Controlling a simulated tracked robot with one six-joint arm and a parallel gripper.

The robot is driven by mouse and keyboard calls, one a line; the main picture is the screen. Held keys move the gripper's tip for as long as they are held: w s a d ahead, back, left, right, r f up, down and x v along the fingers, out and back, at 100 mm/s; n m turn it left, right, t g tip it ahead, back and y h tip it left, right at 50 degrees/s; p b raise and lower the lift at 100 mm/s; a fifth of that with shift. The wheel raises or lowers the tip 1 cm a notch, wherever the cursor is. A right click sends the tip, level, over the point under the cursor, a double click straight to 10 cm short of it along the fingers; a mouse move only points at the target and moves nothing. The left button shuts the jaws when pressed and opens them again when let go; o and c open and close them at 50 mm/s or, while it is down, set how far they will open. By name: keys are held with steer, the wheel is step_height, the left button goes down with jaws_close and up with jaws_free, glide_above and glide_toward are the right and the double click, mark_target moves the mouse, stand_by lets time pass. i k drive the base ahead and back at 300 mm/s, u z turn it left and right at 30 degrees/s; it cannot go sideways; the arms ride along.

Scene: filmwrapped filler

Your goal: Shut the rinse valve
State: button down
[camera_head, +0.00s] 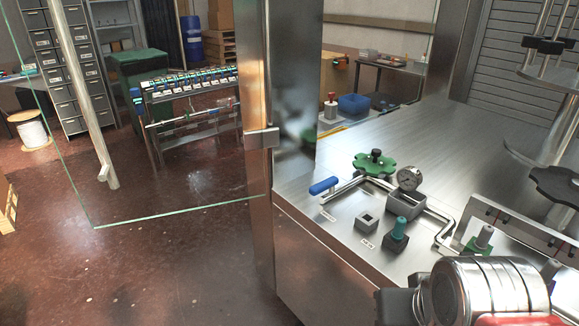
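A steel worktop (440,130) on the right carries the valve fittings. A lever with a blue grip (323,186) sits at its front left edge, on a bent steel pipe, with a small label beside it that is too small to read. A green lobed handwheel (375,163) with a dark hub stands just behind it. I cannot tell from the labels which of the two is the rinse valve, nor its open or shut position. My gripper's fingers do not show in this view.
A large metal cylinder (490,292) fills the lower right. A steel post (256,160) and glass panel (165,213) border the left.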

mark_target(331, 183)
steer(key=u, duration=0.4)
steer(key=i, duration=0.55)
steer(key=u, duration=0.7)
steer(key=i, duration=0.45)
steer(key=u, duration=0.3)
